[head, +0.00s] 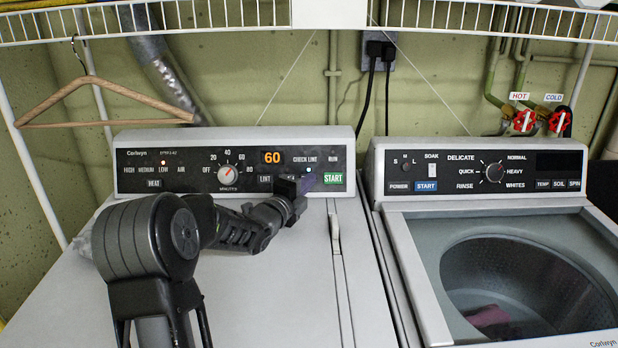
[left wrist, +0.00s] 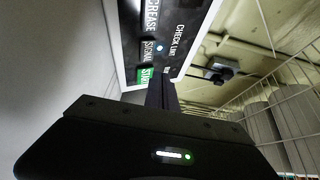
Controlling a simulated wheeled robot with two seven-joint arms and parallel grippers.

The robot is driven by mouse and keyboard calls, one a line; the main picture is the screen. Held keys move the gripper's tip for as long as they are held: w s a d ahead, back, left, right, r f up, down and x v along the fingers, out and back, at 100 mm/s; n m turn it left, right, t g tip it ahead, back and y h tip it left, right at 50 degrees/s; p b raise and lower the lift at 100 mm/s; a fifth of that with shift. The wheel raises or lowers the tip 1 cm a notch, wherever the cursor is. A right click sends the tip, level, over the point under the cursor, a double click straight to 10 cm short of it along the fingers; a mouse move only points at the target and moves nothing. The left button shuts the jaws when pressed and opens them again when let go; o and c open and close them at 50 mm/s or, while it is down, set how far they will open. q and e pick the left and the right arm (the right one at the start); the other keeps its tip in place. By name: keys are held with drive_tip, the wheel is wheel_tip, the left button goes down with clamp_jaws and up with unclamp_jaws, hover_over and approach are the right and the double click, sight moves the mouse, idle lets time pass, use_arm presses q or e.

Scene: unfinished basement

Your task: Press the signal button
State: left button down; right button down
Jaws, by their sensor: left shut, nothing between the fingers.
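The signal button (left wrist: 150,50) is a dark labelled key on the dryer's black control panel (head: 190,177). In the left wrist view it sits between the "crease" label and the green start button (left wrist: 146,76), beside a small lit lamp (left wrist: 159,47). In the head view my left gripper largely covers that spot, just left of the green start button (head: 333,178). My left gripper (head: 302,188) is shut and empty, its tip in front of the panel's lower right. Its fingers (left wrist: 161,92) also show in the left wrist view. I cannot tell whether the tip touches the panel. My right gripper is out of view.
A dial (head: 228,175) and a display reading 60 (head: 271,157) are on the panel. A washer (head: 400,255) with its tub open stands at the right. A wire shelf (head: 430,14) with a wooden hanger (head: 105,88) spans above.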

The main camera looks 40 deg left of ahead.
use_arm(q)
drive_tip(key=shift+w+a+f+b, duration=0.3)
drive_tip(key=shift+w+f+b, duration=0.05)
drive_tip(key=shift+w+f, duration=0.1)
drive_tip(key=shift+w+a+f, duration=0.1)
drive_tip(key=shift+w+a, duration=0.3)
drive_tip(key=shift+w, duration=0.05)
drive_tip(key=shift+b, duration=0.3)
idle(1.1)
drive_tip(key=shift+w+a+f+b, duration=0.15)
drive_tip(key=shift+w+f+b, duration=0.1)
drive_tip(key=shift+b, duration=0.2)
drive_tip(key=shift+w+a+f+b, duration=0.15)
drive_tip(key=shift+w+a+b, duration=0.15)
drive_tip(key=shift+w+b, duration=0.1)
idle(0.8)
drive_tip(key=shift+s+d, duration=0.1)
drive_tip(key=shift+s, duration=0.1)
drive_tip(key=shift+s+d+r+b, duration=0.35)
drive_tip(key=shift+s+r+b, duration=0.05)
drive_tip(key=shift+s+b, duration=0.1)
